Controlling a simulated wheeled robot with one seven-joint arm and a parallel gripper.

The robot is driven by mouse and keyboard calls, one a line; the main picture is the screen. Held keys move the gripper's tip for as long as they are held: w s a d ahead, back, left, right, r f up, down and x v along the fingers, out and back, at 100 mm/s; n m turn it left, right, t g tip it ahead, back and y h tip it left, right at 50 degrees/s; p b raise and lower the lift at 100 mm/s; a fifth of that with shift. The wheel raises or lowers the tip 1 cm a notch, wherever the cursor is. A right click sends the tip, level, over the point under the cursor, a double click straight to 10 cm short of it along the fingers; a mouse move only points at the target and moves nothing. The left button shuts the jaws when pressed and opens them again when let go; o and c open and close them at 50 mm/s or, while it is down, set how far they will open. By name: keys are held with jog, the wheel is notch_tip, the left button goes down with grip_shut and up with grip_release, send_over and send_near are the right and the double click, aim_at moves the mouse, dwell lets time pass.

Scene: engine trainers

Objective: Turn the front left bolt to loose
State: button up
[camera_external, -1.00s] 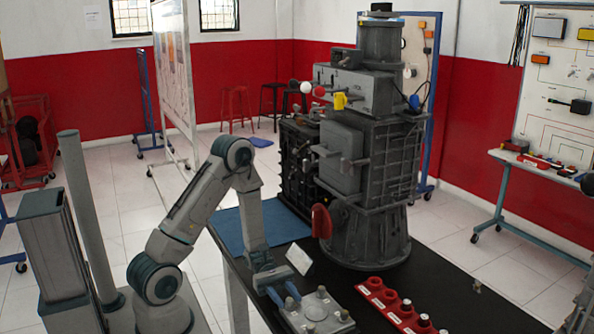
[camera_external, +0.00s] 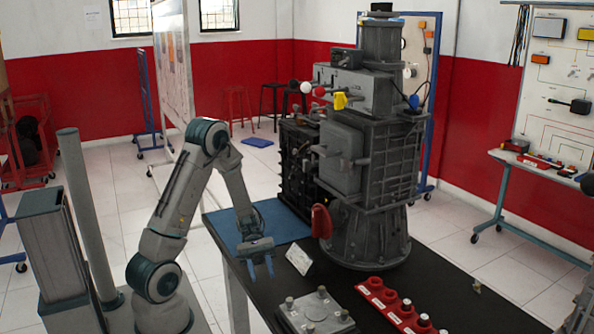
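A grey square plate (camera_external: 312,312) with several upright bolts lies on the black table near the front. One bolt (camera_external: 289,302) stands at its left corner, another (camera_external: 322,291) at its back corner, and a third (camera_external: 344,314) at its right corner. Which one is the front left bolt, and whether any is loose, I cannot tell. My gripper (camera_external: 262,276) hangs above the table, up and to the left of the plate. Its two blue fingers point down and are apart, with nothing between them. It touches no bolt.
A red tray (camera_external: 390,302) with several round parts lies right of the plate. A small white sign (camera_external: 299,259) stands between my gripper and the tall grey engine (camera_external: 365,150). A blue mat (camera_external: 285,226) lies behind my gripper. The dark tabletop (camera_external: 470,312) is clear at the right.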

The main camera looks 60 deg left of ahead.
jog(key=s+a+r+m+t+y+p, duration=0.1)
jog(key=s+r+m+t+y+p, duration=0.1)
jog(key=r+m+y, duration=0.5)
jog(key=s+a+r+m+t+y+p, duration=0.1)
jog(key=s+r+m+t+y+p, duration=0.1)
jog(key=r+m+y, duration=0.5)
jog(key=shift+s+a+r+t+y+p, duration=0.15)
jog(key=shift+s+r+t+y+p, duration=0.35)
jog(key=shift+r+t, duration=0.45)
jog(key=shift+o, duration=0.3)
jog(key=shift+s+f, duration=0.1)
jog(key=shift+f, duration=0.05)
